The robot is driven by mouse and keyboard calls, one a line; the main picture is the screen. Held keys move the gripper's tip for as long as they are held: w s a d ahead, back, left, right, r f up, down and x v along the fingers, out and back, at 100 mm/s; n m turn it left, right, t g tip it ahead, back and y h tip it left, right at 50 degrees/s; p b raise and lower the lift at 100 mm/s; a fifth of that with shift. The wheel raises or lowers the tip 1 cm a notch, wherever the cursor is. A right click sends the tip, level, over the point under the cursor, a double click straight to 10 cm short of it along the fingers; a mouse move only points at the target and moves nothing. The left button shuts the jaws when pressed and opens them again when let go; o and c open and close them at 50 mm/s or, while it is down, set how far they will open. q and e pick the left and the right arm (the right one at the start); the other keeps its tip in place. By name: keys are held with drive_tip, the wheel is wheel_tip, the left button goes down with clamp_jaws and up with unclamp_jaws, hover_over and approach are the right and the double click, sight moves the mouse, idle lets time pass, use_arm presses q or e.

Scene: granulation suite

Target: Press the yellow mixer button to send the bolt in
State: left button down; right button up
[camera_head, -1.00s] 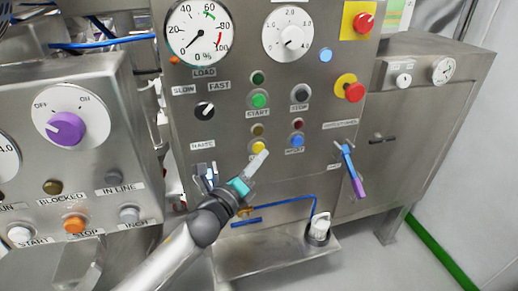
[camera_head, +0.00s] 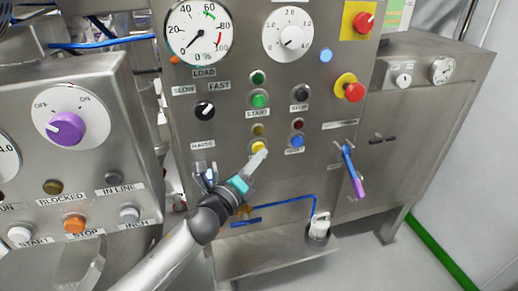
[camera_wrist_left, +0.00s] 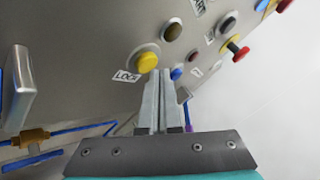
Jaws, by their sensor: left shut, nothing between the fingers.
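The yellow button (camera_head: 258,147) sits low on the steel control panel, below a dark amber lamp. My left gripper (camera_head: 262,154) is shut and empty, its fingertips close to the yellow button at its lower right. In the left wrist view the yellow button (camera_wrist_left: 147,60) is just beyond and left of the shut fingertips (camera_wrist_left: 162,72), beside a label reading LOCK. I cannot tell whether the fingers touch it. No bolt can be made out. My right gripper is not in view.
A blue button (camera_head: 297,141) is close by on the right. A blue-and-purple lever (camera_head: 353,170) sticks out further right. Red emergency stops (camera_head: 354,91) are above. A steel ledge with a white-capped fitting (camera_head: 319,227) lies below. A purple-knobbed panel (camera_head: 67,128) stands left.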

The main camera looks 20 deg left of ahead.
use_arm(q)
drive_tip(key=shift+w+a, duration=0.3)
drive_tip(key=shift+w, duration=0.2)
idle(0.9)
drive_tip(key=shift+s, duration=0.1)
drive_tip(key=shift+s+d, duration=0.45)
drive_tip(key=shift+s, duration=0.15)
drive_tip(key=shift+s+d, duration=0.1)
drive_tip(key=s+d, duration=0.1)
drive_tip(key=s, duration=0.1)
drive_tip(key=s+d+p, duration=0.1)
drive_tip(key=s, duration=0.1)
drive_tip(key=shift+d, duration=0.3)
idle(1.9)
